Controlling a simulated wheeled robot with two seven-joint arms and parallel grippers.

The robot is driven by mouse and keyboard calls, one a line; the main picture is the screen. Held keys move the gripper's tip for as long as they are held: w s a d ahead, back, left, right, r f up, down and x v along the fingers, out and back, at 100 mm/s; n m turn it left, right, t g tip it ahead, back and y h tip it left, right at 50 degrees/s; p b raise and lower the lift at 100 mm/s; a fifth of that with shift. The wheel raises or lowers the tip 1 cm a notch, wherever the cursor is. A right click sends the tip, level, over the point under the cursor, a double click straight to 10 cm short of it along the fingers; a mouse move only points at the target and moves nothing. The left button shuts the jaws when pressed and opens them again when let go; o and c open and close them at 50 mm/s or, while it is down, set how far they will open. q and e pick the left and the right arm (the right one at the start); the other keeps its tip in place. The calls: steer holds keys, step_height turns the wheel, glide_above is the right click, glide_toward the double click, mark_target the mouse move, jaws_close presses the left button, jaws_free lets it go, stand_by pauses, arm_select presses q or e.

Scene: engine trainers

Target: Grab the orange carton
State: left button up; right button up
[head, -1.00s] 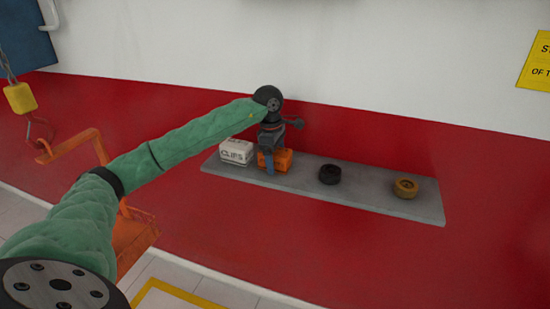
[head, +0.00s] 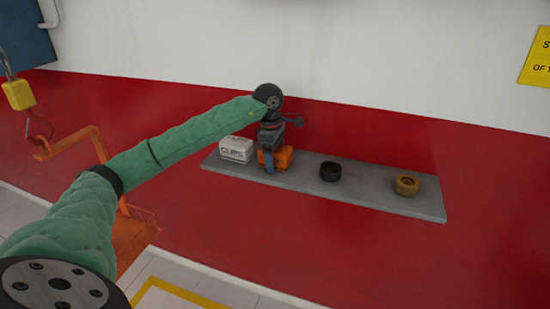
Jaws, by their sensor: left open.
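The orange carton (head: 284,155) sits on a grey wall shelf (head: 380,200), just right of a white box marked CLIPS. My left gripper (head: 268,163) reaches down at the carton from above, with a blue finger in front of its near side. The gripper is open. The wrist and finger hide part of the carton, and the far finger is hidden. I cannot tell whether the fingers touch the carton. My right gripper is not in view.
The white CLIPS box (head: 236,149) stands close left of the carton. A black round part (head: 330,171) and a yellow-brown round part (head: 406,185) lie farther right on the shelf. An orange frame (head: 130,235) and a yellow hoist block (head: 18,95) are at left.

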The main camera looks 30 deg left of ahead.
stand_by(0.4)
arm_select(q)
steer(key=c, duration=1.3)
